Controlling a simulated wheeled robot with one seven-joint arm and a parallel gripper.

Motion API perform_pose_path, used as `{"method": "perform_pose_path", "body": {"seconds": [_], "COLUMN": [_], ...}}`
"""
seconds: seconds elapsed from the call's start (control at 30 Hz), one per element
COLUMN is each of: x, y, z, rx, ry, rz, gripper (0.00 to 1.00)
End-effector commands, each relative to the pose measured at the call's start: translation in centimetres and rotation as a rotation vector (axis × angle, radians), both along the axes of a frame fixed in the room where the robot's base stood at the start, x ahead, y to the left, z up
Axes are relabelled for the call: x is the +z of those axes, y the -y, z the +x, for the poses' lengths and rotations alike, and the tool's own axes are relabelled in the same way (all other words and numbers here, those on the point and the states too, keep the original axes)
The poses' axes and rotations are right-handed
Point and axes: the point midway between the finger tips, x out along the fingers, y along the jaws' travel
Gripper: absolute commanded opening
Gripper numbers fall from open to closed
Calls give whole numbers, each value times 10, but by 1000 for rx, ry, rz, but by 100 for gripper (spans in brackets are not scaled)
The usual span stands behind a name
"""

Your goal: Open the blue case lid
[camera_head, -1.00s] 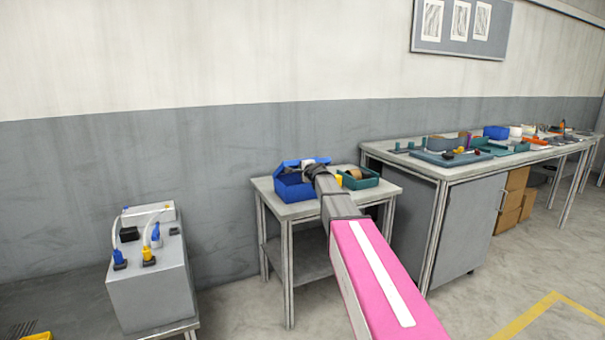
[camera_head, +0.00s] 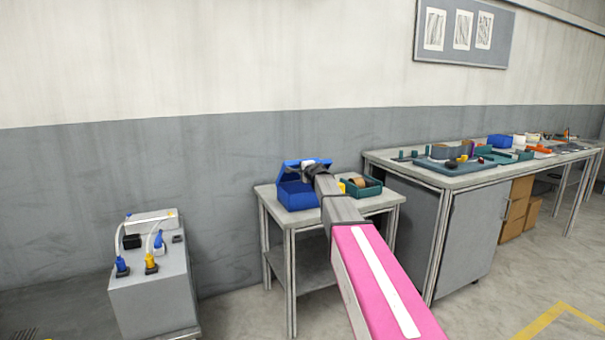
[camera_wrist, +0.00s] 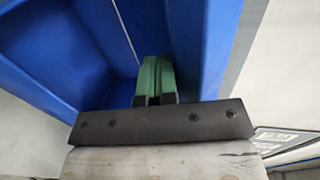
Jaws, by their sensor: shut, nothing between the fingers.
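The blue case (camera_head: 298,196) sits on the left part of the small side table. Its blue lid (camera_head: 291,168) stands partly raised over the case, tilted up at the back. My gripper (camera_head: 313,170) is at the lid's right side; my arm hides part of lid and case. In the wrist view, my gripper's green fingertips (camera_wrist: 155,76) are together, with nothing between them. They lie inside a blue hollow (camera_wrist: 70,55), close beside a blue wall (camera_wrist: 205,45). I cannot tell whether they touch it, or which part is lid.
A green tray (camera_head: 374,191) with a brown roll stands right of the case on the side table (camera_head: 270,197). A long workbench (camera_head: 460,180) with several items is farther right. A grey box (camera_head: 150,295) with cables stands at the left.

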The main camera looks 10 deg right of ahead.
Motion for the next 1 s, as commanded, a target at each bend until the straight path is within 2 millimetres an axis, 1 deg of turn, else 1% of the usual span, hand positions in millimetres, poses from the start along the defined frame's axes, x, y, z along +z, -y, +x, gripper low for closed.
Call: {"method": "perform_pose_path", "body": {"seconds": [0.1, 0.43, 0.53, 0.87, 1.0], "x": [4, 13, 14, 15, 15], "y": [-3, -10, -11, -11, -13], "z": [10, 32, 35, 35, 41], "rx": [0, 0, 0, 0, 0], "ry": [1, 0, 0, 0, 0], "rz": [0, 0, 0, 0, 0], "gripper": [0, 0, 0, 0, 0]}}
